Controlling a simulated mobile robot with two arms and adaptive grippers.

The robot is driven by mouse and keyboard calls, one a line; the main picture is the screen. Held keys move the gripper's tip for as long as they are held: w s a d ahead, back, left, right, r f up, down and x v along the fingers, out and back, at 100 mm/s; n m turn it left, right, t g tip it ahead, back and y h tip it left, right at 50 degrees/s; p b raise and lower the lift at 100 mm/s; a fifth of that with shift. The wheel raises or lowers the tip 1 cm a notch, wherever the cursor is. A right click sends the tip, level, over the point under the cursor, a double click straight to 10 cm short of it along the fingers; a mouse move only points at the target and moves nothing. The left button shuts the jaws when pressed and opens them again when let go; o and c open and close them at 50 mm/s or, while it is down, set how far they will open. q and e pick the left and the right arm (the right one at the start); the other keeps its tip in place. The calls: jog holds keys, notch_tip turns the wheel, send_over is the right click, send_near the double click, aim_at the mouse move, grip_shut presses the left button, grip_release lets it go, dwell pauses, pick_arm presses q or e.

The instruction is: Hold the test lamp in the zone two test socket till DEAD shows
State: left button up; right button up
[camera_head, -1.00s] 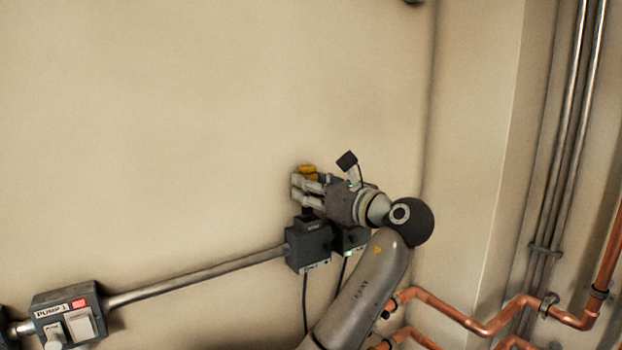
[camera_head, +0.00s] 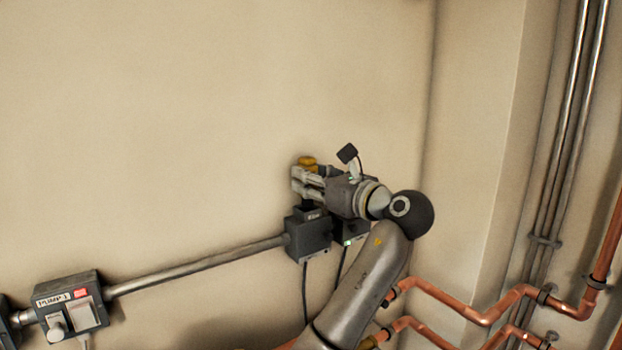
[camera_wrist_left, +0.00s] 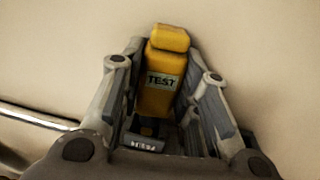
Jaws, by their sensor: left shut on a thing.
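The test lamp (camera_wrist_left: 158,85) is a yellow block with a green TEST label and a dark lower end. Its yellow top also shows in the head view (camera_head: 307,163). My left gripper (camera_head: 308,183) is shut on the lamp, with one finger on each side in the left wrist view (camera_wrist_left: 165,95). The lamp stands roughly upright above a dark wall box (camera_head: 308,238). Its dark lower end is at the box's top, but the fingers partly hide the join, so I cannot tell how deep it sits. The word DEAD is not readable. My right gripper is not in view.
A second dark box (camera_head: 353,232) with a small green light is beside the first, partly behind my arm. A grey conduit (camera_head: 200,264) runs left to the PUMP 1 box (camera_head: 70,308), which has a red light. Copper pipes (camera_head: 480,312) are at lower right. The wall above is clear.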

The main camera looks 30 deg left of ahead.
pick_arm(q)
jog(key=shift+f, duration=0.5)
dwell(0.3)
jog(key=shift+f+b, duration=0.3)
jog(key=shift+f, duration=0.2)
dwell(1.5)
jog(key=shift+r, duration=0.1)
jog(key=shift+r+p, duration=0.3)
jog(key=shift+r, duration=1.9)
